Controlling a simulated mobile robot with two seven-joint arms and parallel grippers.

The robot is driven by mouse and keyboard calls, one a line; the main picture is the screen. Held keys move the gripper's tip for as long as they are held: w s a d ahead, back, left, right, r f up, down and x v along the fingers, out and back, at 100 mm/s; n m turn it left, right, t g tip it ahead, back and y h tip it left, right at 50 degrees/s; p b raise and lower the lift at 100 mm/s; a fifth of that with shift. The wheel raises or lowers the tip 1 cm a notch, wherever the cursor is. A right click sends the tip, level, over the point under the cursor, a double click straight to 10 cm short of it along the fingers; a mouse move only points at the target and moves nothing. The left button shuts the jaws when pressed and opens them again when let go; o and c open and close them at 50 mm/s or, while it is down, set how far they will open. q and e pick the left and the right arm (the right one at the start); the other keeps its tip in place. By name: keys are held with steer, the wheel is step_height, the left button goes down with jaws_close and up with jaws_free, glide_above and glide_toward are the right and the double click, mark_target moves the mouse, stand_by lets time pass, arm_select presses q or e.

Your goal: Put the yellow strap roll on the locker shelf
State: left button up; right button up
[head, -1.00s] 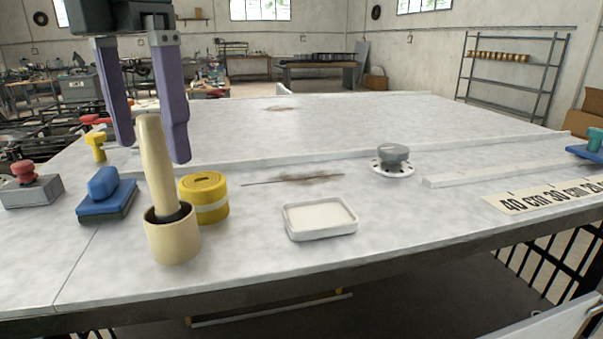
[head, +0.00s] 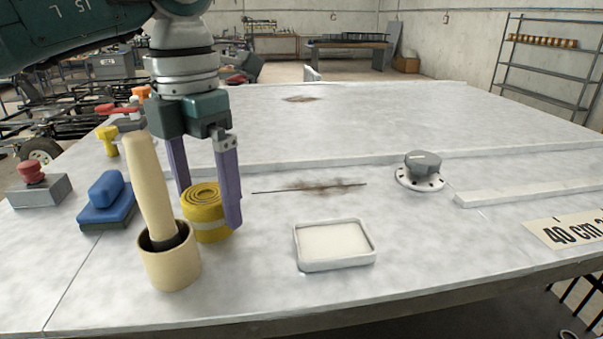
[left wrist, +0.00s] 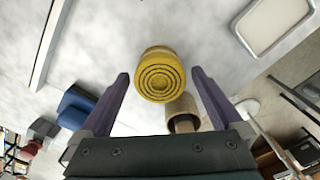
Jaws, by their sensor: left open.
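The yellow strap roll (head: 205,212) stands on the pale worktop, its coiled top facing up and a pale band round its side. My right gripper is not in view. I cannot identify the locker shelf in these frames.
A beige cup (head: 169,262) with a tilted wooden handle (head: 148,185) stands close in front of the roll. A white tray (head: 334,246) lies to the right. A blue block (head: 106,200) and a red-knobbed box (head: 38,188) are left.

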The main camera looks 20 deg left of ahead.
mark_target(206, 193)
arm_select(q)
steer(key=shift+f, duration=0.5)
steer(key=shift+c, duration=0.2)
steer(key=shift+r, duration=0.1)
steer(key=c, duration=1.5)
steer(key=shift+o, duration=0.2)
steer(key=shift+r, duration=0.1)
step_height(206, 193, up, 20)
steer(key=p, duration=1.5)
